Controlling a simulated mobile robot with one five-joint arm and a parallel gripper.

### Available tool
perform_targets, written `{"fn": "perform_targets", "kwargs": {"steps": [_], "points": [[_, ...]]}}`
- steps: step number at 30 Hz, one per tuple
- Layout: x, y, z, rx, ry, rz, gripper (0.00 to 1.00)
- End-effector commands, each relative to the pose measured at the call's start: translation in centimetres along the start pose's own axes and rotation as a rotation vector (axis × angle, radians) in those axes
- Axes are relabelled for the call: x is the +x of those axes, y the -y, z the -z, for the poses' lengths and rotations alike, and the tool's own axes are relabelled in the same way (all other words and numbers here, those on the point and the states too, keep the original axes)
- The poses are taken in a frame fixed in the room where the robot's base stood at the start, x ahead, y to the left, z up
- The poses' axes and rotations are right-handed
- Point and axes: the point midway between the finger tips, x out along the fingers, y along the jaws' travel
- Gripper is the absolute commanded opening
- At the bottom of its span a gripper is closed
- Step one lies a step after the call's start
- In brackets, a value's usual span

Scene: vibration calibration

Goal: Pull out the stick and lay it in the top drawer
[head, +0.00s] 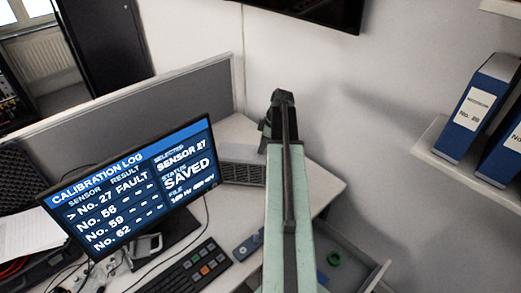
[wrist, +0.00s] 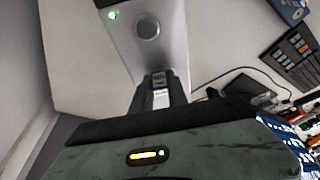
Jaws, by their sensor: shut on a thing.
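A small stick (wrist: 159,94) with a pale label sits between the fingertips of my gripper (wrist: 159,100) in the wrist view. My gripper is shut on it. The far end of the stick meets the edge of a grey device (wrist: 172,45) with a green light and a round knob; I cannot tell how far it is inserted. In the head view my arm hides the stick and fingertips, and a grey vented box (head: 240,168) stands left of the arm. An open drawer (head: 372,277) shows at the lower right, partly hidden by my arm.
A green ring (head: 334,258) lies in the drawer. A monitor (head: 137,185) reading "SAVED" and a keyboard (head: 188,272) stand left on the desk (head: 318,190). Blue binders (head: 474,112) sit on a wall shelf at right. A grey partition (head: 165,100) runs behind.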

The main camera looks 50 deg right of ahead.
Motion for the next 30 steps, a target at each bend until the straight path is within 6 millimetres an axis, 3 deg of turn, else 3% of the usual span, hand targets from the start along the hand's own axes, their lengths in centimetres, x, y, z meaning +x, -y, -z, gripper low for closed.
{"fn": "perform_targets", "kwargs": {"steps": [30], "points": [[-0.97, -0.06, 0.18, 0.002, -0.001, -0.001, 0.0]]}}
